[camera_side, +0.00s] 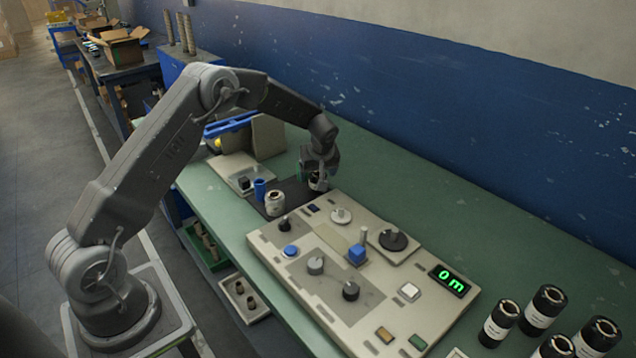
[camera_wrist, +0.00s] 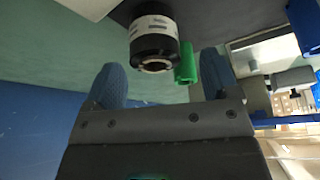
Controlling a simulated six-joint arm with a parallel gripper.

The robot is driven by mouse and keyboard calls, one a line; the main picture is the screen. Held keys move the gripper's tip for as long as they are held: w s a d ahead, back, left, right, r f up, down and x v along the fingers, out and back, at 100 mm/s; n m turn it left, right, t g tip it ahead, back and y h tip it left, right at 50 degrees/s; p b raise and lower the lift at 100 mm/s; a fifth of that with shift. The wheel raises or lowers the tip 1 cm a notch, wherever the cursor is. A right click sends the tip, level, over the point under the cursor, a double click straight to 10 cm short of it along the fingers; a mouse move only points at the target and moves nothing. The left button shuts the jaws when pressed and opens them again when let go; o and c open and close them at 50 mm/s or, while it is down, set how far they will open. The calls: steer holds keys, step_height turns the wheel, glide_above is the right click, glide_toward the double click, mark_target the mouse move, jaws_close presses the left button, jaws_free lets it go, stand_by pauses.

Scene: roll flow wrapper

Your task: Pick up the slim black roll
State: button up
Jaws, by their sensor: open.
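A black roll with a white printed label band (camera_wrist: 156,28) stands on the dark mat, its open core end facing the wrist camera. My gripper (camera_wrist: 163,66) is open, with its two blue-grey fingers apart. The roll lies ahead of the gap between the fingers in the wrist view, and no grip on it shows. In the side view, my gripper (camera_side: 318,178) points down over the dark mat and largely hides this roll. Several more black rolls with white labels stand at the bottom right, including one near the front (camera_side: 499,323).
A green cylinder (camera_wrist: 187,64) stands close beside the roll, near one finger. A pale roll (camera_side: 275,204) and a blue cylinder (camera_side: 260,188) stand left of my gripper. A control panel (camera_side: 420,292) with knobs and a "0 m" display lies in front.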

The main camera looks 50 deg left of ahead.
mark_target(318, 176)
steer(key=x, duration=0.4)
steer(key=shift+w+f, duration=0.25)
steer(key=c, duration=1)
